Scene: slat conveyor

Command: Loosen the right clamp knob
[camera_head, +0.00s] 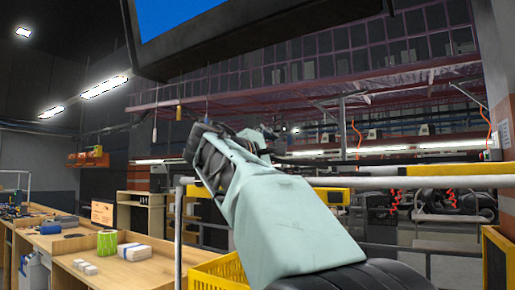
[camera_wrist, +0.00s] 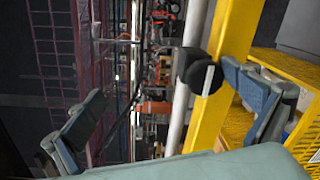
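In the wrist view a black clamp knob (camera_wrist: 197,72) with a pale bar across its face sits against a yellow rail (camera_wrist: 235,35). My gripper (camera_wrist: 163,83) is open, with its two grey-blue fingers wide apart. The knob lies between the fingers in the picture, close to the right finger's tip; whether they touch I cannot tell. The left finger is well away from it. In the head view my arm reaches up and left, and its pale link hides most of my gripper. I cannot make out the knob there.
A white and yellow rail (camera_head: 400,170) runs across the right in the head view. A yellow crate (camera_head: 218,277) stands low, beside my arm; yellow mesh (camera_wrist: 303,152) shows in the wrist view. A wooden bench (camera_head: 120,272) with small boxes is at left.

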